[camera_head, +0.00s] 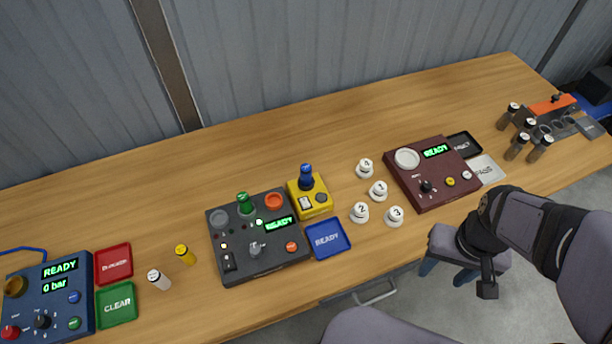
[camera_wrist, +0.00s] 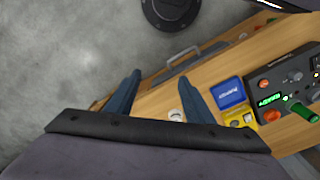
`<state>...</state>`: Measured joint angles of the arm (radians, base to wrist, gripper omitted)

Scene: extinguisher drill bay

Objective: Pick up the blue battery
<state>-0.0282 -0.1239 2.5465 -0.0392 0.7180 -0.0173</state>
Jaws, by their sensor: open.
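The blue battery (camera_head: 306,172) stands upright in the yellow charger (camera_head: 322,205) near the middle of the bench. I cannot make it out in the wrist view, where the yellow charger (camera_wrist: 237,116) is partly covered by my right finger. My gripper (camera_head: 446,273) is open and empty, beyond the bench's front edge, well to the right of the battery. Its two blue fingers also show spread apart in the wrist view (camera_wrist: 160,84).
A green battery (camera_head: 245,201) stands in the dark tester (camera_head: 262,262). A yellow battery (camera_head: 185,254) and a white battery (camera_head: 158,279) stand farther left. A blue tray (camera_head: 327,239) lies before the charger. Numbered white knobs (camera_head: 379,190) and a maroon device (camera_head: 440,184) stand to the right.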

